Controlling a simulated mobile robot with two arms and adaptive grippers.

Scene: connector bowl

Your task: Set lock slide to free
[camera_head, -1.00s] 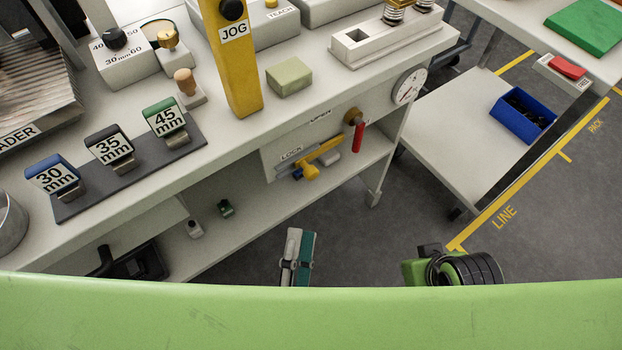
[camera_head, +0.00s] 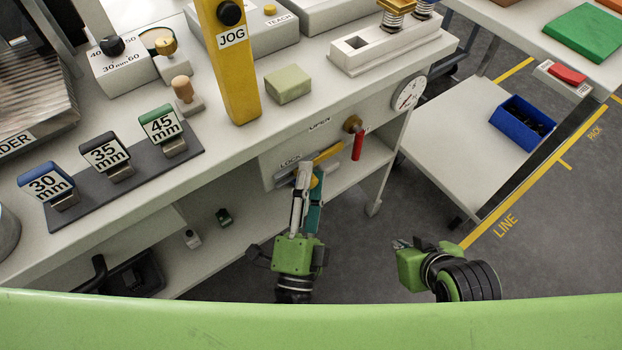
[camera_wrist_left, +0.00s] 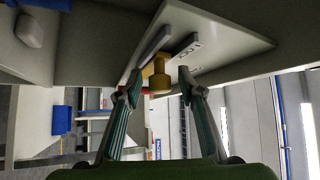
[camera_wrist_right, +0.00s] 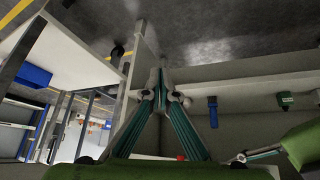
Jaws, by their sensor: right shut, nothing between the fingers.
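A yellow slide (camera_head: 329,152) lies along the side panel (camera_head: 276,172) below the bench top, between the words LOCK and OPEN. My left gripper (camera_head: 309,178) is at its LOCK end and covers the knob in the head view. In the left wrist view the yellow knob (camera_wrist_left: 159,82) stands between the tips of my open left gripper (camera_wrist_left: 160,90), with gaps visible on both sides. My right gripper (camera_head: 402,243) is away from the panel, over the floor. In the right wrist view its fingertips (camera_wrist_right: 160,82) meet, with nothing between them.
A lower shelf (camera_head: 345,176) runs under the panel. A white side table (camera_head: 440,140) with a blue bin (camera_head: 522,127) stands at right. Floor is free around my right gripper.

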